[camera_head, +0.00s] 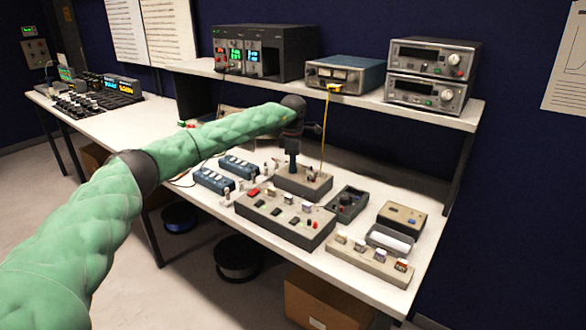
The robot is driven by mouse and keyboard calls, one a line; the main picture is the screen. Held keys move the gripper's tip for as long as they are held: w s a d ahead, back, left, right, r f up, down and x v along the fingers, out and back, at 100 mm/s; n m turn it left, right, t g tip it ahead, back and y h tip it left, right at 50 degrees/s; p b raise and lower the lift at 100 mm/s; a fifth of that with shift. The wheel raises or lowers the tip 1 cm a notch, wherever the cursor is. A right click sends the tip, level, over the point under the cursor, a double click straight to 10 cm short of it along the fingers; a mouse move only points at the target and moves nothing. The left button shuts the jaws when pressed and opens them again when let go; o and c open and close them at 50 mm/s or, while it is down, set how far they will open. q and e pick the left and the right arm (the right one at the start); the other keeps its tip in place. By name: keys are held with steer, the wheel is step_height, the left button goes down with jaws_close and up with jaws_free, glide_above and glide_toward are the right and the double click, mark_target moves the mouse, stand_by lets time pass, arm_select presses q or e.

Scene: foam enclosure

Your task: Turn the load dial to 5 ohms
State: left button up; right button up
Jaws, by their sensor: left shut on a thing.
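My left arm, in a green sleeve, reaches in from the left over the bench. My left gripper (292,170) points down onto the top of a grey box (318,187) near the middle of the bench. It is shut on what appears to be the load dial on that box. The dial is hidden by the fingers, so its pointer and ohm marks cannot be read. A small reddish part shows on the box just right of the gripper. My right gripper is not in view.
A grey panel with switches (280,228) lies in front. A dark box with a round knob (347,204) and a terminal strip (369,262) are to the right. Blue boxes (214,180) are left.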

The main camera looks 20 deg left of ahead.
arm_select(q)
steer(key=m+b, duration=0.1)
steer(key=m, duration=0.2)
steer(key=shift+m+b, duration=0.3)
steer(key=shift+b, duration=0.05)
steer(key=shift+a+m+b, duration=0.1)
steer(key=shift+m+b, duration=0.45)
steer(key=shift+m, duration=0.95)
steer(key=shift+r, duration=0.1)
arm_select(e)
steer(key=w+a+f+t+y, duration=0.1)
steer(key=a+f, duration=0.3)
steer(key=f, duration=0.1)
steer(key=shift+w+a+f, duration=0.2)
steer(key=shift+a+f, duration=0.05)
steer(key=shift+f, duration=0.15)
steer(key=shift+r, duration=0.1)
arm_select(q)
steer(key=o, duration=1)
